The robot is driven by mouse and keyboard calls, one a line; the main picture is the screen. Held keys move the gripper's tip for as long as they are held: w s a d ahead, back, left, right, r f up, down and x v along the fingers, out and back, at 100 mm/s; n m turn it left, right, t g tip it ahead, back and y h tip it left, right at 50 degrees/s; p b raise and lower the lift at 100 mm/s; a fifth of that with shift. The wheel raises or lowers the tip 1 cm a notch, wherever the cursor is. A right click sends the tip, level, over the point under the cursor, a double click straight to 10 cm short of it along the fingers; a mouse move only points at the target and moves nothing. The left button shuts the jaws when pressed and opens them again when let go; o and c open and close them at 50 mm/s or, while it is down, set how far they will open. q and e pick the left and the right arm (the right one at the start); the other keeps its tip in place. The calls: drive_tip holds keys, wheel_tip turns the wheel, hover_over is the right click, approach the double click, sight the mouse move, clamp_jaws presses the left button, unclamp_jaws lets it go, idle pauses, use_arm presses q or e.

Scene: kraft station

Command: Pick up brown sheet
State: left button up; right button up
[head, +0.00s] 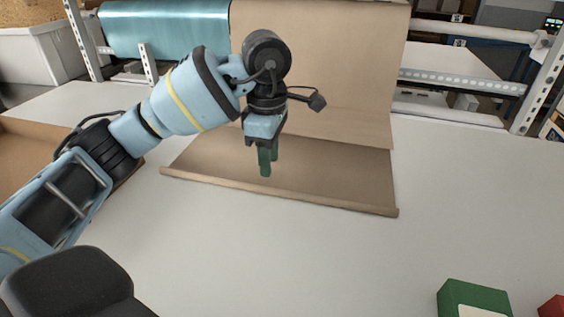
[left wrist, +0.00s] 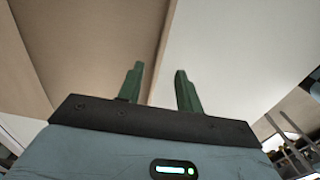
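The brown sheet (head: 325,65) hangs down at the back of the table and bends forward onto the tabletop, with a curled lip along its front edge. My left gripper (head: 267,165) points down in front of the sheet's lower part, near the front lip. In the left wrist view its two green fingers (left wrist: 160,88) stand apart with nothing seen between them. The sheet (left wrist: 95,45) fills the left of that view, and its border with a pale surface runs down between the fingers. Whether a finger touches the sheet is unclear. My right gripper is not in view.
A teal roll (head: 165,30) lies on the rack behind, left of the sheet. A brown cardboard box (head: 25,165) stands at the left. A green box (head: 473,297) and a red one (head: 552,307) are at the lower right. The white table (head: 460,200) right of the sheet is clear.

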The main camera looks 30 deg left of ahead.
sight(267, 188)
use_arm(q)
drive_tip(key=shift+w+a+f, duration=0.1)
drive_tip(key=shift+f, duration=0.8)
drive_tip(key=shift+s+a+f, duration=0.1)
drive_tip(key=shift+s+f, duration=0.05)
drive_tip(key=shift+f, duration=1.15)
drive_tip(key=shift+s+a+f, duration=0.1)
drive_tip(key=shift+f, duration=1.15)
drive_tip(key=shift+c, duration=0.2)
clamp_jaws()
